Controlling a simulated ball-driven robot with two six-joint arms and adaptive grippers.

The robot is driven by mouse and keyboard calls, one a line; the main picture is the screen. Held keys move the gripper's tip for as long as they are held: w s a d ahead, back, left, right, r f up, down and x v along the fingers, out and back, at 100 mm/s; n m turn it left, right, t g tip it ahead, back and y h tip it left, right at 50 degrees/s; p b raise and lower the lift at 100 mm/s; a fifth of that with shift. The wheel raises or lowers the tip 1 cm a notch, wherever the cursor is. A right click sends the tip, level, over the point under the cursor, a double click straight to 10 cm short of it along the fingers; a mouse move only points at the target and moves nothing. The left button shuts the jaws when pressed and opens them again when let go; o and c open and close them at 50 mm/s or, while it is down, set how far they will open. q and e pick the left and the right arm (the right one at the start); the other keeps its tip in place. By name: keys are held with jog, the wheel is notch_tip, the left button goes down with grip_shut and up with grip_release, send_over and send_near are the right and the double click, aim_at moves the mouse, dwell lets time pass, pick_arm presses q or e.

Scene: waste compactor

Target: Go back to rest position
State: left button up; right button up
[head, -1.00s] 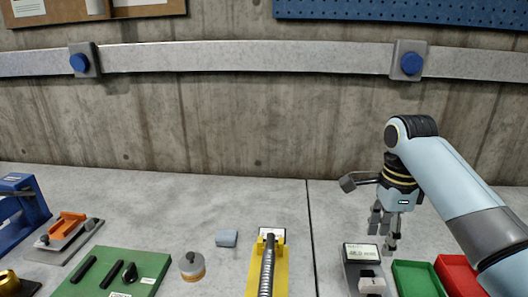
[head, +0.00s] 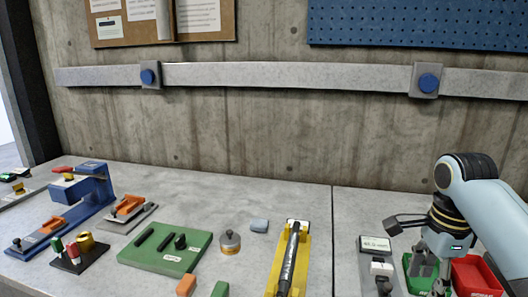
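My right gripper (head: 431,277) hangs fingers-down at the right of the head view, in front of the green bin. Its two fingers look apart and I see nothing between them. Its arm comes in from the right edge. My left gripper and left arm are not in view.
A green bin (head: 408,262) and a red bin (head: 474,276) lie by the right gripper, with a grey display device (head: 376,245) to their left. A yellow lever tool (head: 307,263), a weight (head: 229,241), a green board (head: 155,262) and a blue press (head: 93,190) stand further left. The back of the bench is clear.

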jog(key=s+a+r+n+t+h, duration=0.1)
jog(key=s+a+n+t, duration=0.1)
jog(key=s+n, duration=0.9)
jog(key=s+a+r+n+t, duration=0.1)
jog(key=s+n, duration=0.8)
jog(key=s, duration=0.4)
notch_tip(320, 180, down, 36)
jog(key=s+d+g+b, duration=0.1)
jog(key=s+d+b, duration=0.1)
jog(key=b, duration=0.8)
jog(key=s+f+b, duration=0.4)
jog(key=s+f, duration=0.5)
jog(key=f, duration=0.3)
jog(key=s+d+f+g+b, duration=0.1)
jog(key=s+f+b, duration=0.3)
jog(key=s+f, duration=0.5)
notch_tip(320, 180, down, 4)
jog(key=shift+s+d+f+b, duration=0.2)
jog(key=shift+s+b, duration=0.15)
jog(key=shift+s, duration=0.05)
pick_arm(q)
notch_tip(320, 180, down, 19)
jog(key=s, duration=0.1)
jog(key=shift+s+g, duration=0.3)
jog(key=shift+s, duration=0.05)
pick_arm(e)
jog(key=shift+c, duration=0.4)
